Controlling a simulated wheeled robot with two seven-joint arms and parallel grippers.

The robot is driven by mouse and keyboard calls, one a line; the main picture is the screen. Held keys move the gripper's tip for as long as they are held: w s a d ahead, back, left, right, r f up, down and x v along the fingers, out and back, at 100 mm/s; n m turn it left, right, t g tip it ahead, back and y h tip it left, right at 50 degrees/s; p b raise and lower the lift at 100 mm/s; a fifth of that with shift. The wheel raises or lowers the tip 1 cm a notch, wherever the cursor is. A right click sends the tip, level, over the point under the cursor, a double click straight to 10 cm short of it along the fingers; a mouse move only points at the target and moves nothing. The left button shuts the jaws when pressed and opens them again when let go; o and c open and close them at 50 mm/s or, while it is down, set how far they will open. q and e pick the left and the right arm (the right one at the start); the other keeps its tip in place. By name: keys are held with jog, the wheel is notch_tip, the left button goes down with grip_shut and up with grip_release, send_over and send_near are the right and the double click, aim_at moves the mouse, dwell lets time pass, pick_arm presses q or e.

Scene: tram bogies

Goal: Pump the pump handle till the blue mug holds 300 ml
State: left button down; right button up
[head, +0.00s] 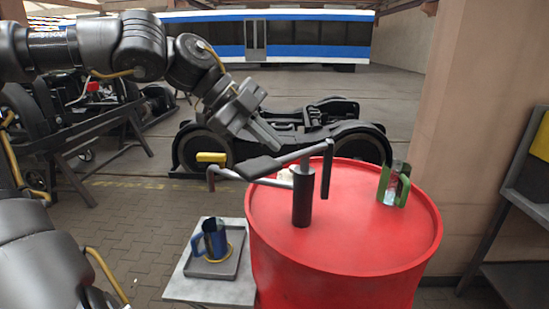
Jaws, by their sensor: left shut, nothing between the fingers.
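The pump stands on the red drum (345,260), with a dark upright post (303,205). Its pump handle (259,167) slopes, with a flat dark grip at the lower left end. A thin grey spout (211,178) reaches left and bends down above the blue mug (212,239). The mug stands upright on a grey tray; its contents and level cannot be made out. My left gripper (267,142) is shut and empty, just above the handle's grip in the picture. I cannot tell whether it touches the handle. My right gripper is not in view.
The grey tray (229,267) rests on a small stand left of the drum. A green holder (404,188) with a clear object sits on the drum's right side. A wheeled bogie (360,140) lies behind. A pillar (465,110) rises at the right.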

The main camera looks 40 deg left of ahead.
aim_at(265, 158)
pick_arm(q)
jog(key=shift+f, duration=0.2)
jog(key=shift+f, duration=0.25)
jog(key=shift+f+b, duration=0.5)
jog(key=shift+b, duration=0.1)
dwell(0.4)
jog(key=shift+f+b, duration=0.5)
jog(key=shift+f, duration=0.15)
dwell(0.5)
jog(key=shift+s+f+b, duration=0.1)
jog(key=shift+f+b, duration=0.55)
jog(key=shift+f, duration=0.25)
dwell(0.6)
jog(key=shift+f+b, duration=0.6)
jog(key=shift+f, duration=0.25)
dwell(0.6)
jog(key=shift+r, duration=0.2)
jog(key=shift+r+p, duration=2.9)
jog(key=shift+r, duration=0.25)
